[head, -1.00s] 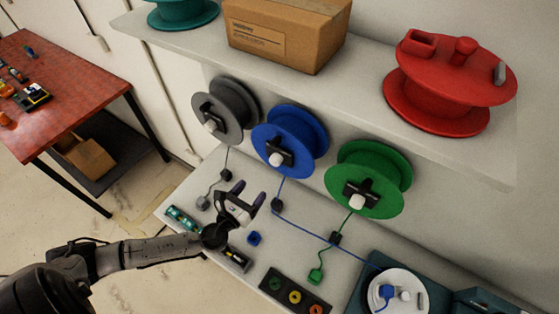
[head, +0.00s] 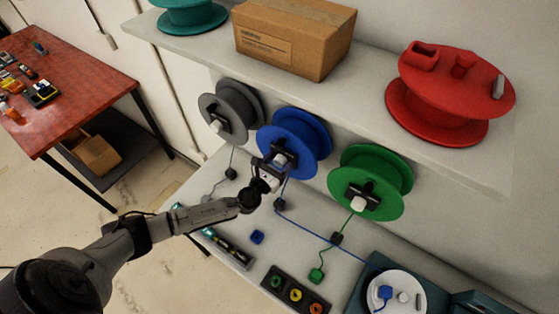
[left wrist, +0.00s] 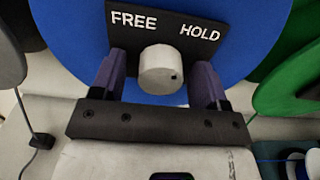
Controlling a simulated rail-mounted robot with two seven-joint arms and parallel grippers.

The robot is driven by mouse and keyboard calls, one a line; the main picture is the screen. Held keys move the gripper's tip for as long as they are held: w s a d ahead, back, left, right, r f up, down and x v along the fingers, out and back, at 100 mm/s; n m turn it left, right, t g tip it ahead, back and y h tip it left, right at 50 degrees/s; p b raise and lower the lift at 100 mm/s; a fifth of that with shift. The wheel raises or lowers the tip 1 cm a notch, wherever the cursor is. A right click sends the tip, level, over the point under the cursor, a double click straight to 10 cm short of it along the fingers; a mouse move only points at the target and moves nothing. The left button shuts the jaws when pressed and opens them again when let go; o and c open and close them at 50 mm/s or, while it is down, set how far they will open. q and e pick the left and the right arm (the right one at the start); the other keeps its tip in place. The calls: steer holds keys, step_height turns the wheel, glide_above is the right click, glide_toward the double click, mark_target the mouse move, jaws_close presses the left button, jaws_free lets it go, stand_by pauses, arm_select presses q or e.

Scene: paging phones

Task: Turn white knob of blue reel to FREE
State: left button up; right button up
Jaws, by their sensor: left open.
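The blue reel (head: 302,140) hangs below the shelf between a grey and a green reel. In the left wrist view the blue reel (left wrist: 235,30) carries a black plate (left wrist: 165,22) marked FREE at left and HOLD at right. The white knob (left wrist: 155,62) sits below the lettering, with a small dark mark on its right side. My left gripper (head: 277,162) is at the front of the blue reel. Its purple fingers stand open on either side of the knob, with a gap visible on each side. In the head view the gripper largely covers the knob. My right gripper is not in view.
The grey reel (head: 232,108) is close on the left and the green reel (head: 375,170) on the right. The shelf (head: 360,95) above holds a cardboard box (head: 290,40) and a red reel (head: 430,100). A blue cord runs down over the white bench.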

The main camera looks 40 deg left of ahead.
arm_select(q)
steer(key=shift+w, duration=0.4)
steer(key=shift+c, duration=0.5)
steer(key=c, duration=0.8)
